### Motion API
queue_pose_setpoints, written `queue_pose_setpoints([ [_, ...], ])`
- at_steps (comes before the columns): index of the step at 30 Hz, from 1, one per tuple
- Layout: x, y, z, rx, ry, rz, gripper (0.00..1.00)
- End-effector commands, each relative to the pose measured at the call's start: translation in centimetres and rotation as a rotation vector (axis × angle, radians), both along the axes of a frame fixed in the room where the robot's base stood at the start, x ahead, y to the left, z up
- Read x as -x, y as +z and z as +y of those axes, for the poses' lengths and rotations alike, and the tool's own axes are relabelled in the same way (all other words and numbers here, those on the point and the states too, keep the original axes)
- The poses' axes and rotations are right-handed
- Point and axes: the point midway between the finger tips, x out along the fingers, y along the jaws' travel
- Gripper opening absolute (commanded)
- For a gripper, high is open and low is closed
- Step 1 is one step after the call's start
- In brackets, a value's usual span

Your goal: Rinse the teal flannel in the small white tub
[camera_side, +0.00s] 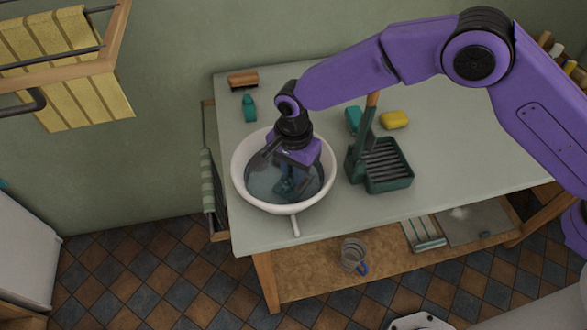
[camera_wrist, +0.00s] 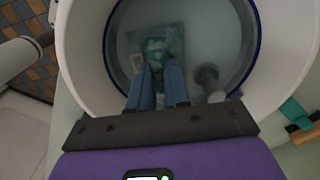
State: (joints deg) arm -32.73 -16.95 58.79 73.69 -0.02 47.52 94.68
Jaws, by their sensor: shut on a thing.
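The white tub (camera_side: 286,208) stands at the left front of the table and holds clear water. In the wrist view the tub (camera_wrist: 84,45) shows a dark blue ring around the water. My gripper (camera_side: 287,181) reaches down into it, with its fingers under the water. In the wrist view my gripper (camera_wrist: 157,80) is shut on the teal flannel (camera_wrist: 155,45), which lies crumpled and pale in the water just beyond the fingertips. In the side view the flannel is hard to tell apart from the fingers.
A green slotted rack (camera_side: 390,178) stands right of the tub, with a wooden-handled tool upright at its left. A yellow sponge (camera_side: 395,120) and a teal block (camera_side: 353,118) lie behind it. A brush (camera_side: 243,80) lies at the back left. The table's right side is largely clear.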

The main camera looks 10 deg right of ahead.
Motion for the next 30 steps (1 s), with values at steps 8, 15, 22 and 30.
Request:
queue_pose_setpoints([
  [8,0.0,-0.6,0.0,-0.001,0.0,-0.001,0.0],
  [15,0.0,-0.9,0.0,-0.001,0.0,-0.001,0.0],
  [22,-0.1,-0.9,0.0,-0.001,0.0,-0.001,0.0],
  [30,-1.0,-0.9,-1.0,-0.001,-0.001,-0.001,0.0],
])
